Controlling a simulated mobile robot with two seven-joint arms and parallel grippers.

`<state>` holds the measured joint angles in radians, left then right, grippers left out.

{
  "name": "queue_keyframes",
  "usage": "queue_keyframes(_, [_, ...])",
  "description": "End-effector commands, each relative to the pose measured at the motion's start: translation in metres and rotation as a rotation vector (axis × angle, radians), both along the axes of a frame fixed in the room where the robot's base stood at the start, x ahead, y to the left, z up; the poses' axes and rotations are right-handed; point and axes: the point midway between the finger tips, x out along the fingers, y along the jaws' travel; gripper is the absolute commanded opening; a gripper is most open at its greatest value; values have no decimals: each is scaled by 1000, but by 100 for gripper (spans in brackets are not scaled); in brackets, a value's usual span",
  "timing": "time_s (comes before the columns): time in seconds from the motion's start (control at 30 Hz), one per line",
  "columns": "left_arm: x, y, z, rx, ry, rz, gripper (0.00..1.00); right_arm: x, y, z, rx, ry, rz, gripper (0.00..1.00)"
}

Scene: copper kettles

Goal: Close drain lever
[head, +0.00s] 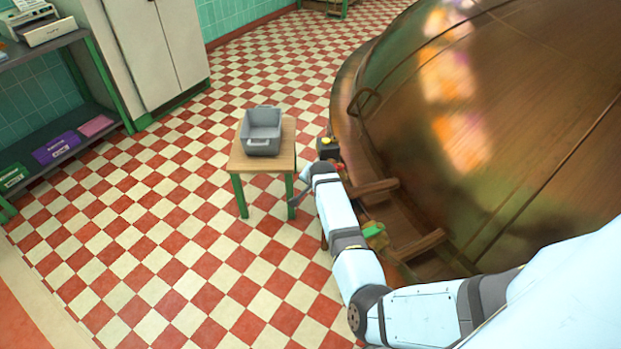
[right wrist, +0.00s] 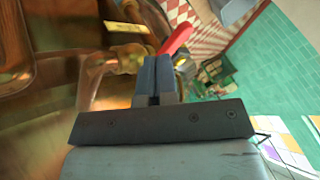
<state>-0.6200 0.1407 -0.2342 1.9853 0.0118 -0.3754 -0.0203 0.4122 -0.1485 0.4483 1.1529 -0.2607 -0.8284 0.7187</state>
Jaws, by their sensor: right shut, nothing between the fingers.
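The drain lever is a red handle (right wrist: 177,39) in the right wrist view, just beyond and to the right of my right fingertips. It slants up to the right from a brass-coloured valve fitting (right wrist: 130,55). My right gripper (right wrist: 152,62) is shut and empty, with its tips close to the lever's lower end. I cannot tell whether they touch it. My left gripper is not in view.
A small wooden table (head: 238,162) with green legs stands left of my right arm and holds a grey bin (head: 262,143). Wooden steps (head: 395,215) lie along the kettle's base. A shelf (head: 60,135) stands far left. The checkered floor between is clear.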

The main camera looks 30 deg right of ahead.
Motion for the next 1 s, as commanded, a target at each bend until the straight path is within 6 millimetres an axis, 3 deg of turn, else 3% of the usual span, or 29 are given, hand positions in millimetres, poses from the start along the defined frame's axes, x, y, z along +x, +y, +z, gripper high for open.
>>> queue_keyframes(0.1, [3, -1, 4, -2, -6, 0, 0, -8, 11, 18, 0, -2, -1, 0])
queue_keyframes(0.3, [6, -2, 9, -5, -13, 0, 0, -15, 19, 31, 0, 1, 0, 0])
queue_keyframes(1.0, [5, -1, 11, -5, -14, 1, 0, -16, 20, 33, -1, 2, -1, 0])
